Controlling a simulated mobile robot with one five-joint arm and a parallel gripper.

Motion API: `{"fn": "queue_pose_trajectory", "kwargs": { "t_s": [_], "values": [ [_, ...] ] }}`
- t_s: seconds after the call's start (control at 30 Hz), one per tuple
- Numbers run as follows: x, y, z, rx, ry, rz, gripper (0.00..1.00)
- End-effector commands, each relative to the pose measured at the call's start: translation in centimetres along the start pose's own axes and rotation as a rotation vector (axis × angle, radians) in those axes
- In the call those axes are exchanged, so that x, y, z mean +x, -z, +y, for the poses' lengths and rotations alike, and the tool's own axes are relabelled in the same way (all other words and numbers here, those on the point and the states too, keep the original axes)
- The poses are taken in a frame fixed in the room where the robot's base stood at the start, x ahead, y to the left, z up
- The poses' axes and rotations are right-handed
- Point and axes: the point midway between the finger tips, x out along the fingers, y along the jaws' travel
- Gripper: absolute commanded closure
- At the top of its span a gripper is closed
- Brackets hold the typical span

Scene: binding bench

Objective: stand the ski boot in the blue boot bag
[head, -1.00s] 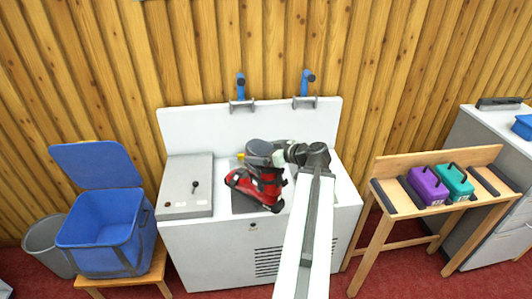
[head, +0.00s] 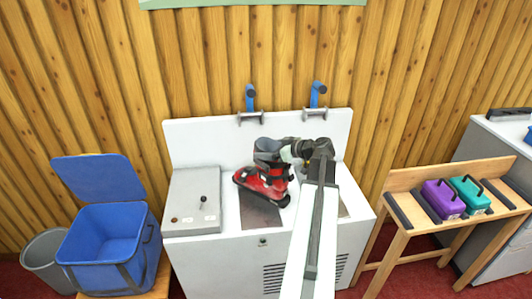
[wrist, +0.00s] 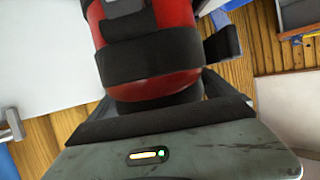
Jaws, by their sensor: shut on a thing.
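My gripper is shut on the boot's dark upper cuff. In the wrist view the boot (wrist: 150,45) fills the top middle, with its red shell and black straps close to the jaws. The blue boot bag (head: 104,238) stands open at the left, its lid flap (head: 98,178) raised at the back. The bag looks empty from here. My gripper and the boot are well to the right of it.
A grey bin (head: 48,258) stands left of the bag. A wooden rack (head: 420,205) holds purple and teal blocks at right.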

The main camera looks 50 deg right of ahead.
Motion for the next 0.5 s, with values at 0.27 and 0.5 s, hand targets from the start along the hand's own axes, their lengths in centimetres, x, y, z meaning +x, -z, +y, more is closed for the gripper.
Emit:
{"fn": "queue_pose_trajectory", "kwargs": {
  "t_s": [0.27, 0.5],
  "values": [
    [0.3, 0.1, 0.7, 0.001, 0.000, 0.003, 0.79],
    [0.8, -1.6, 1.0, 0.002, -0.003, 0.003, 0.79]
  ]
}}
